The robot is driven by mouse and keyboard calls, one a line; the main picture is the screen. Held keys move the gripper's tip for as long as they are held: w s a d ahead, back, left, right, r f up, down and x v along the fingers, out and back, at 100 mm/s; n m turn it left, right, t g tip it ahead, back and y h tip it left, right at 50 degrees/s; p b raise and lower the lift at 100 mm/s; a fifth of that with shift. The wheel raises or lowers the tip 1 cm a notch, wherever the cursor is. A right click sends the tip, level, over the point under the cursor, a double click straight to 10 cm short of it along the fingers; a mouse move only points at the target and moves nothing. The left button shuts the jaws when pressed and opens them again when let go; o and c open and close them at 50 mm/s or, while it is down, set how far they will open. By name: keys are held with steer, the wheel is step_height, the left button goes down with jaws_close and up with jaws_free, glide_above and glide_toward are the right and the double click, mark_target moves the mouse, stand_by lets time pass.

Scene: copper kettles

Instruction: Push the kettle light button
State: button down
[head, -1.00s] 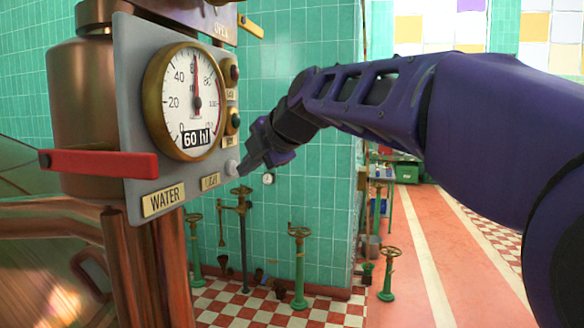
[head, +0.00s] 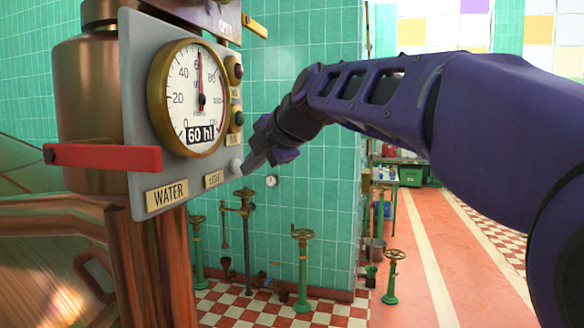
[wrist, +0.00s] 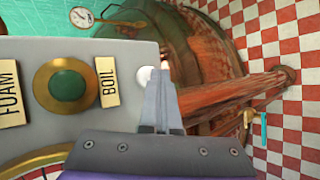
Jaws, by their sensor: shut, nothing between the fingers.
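The light button is a small pale round knob (head: 235,166) at the lower right corner of the grey control panel (head: 140,130), beside a brass label (head: 214,179) whose lettering looks like LIGHT. In the wrist view the pale button (wrist: 146,75) shows just left of my fingertips. My gripper (head: 246,167) is shut and empty, its tips right at the button in the head view. It also shows in the wrist view (wrist: 162,82). The fingers partly cover the button's edge there, and I cannot tell whether they touch or press it.
A round gauge (head: 187,100) reading 60 hl and a green BOIL lamp (wrist: 67,85) sit on the same panel. A red lever (head: 105,157) sticks out at left, above the WATER label (head: 167,195). Green valve stands (head: 302,270) rise from the checkered floor behind.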

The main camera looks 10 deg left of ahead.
steer(key=d+b, duration=0.4)
steer(key=d, duration=0.2)
steer(key=shift+s, duration=0.25)
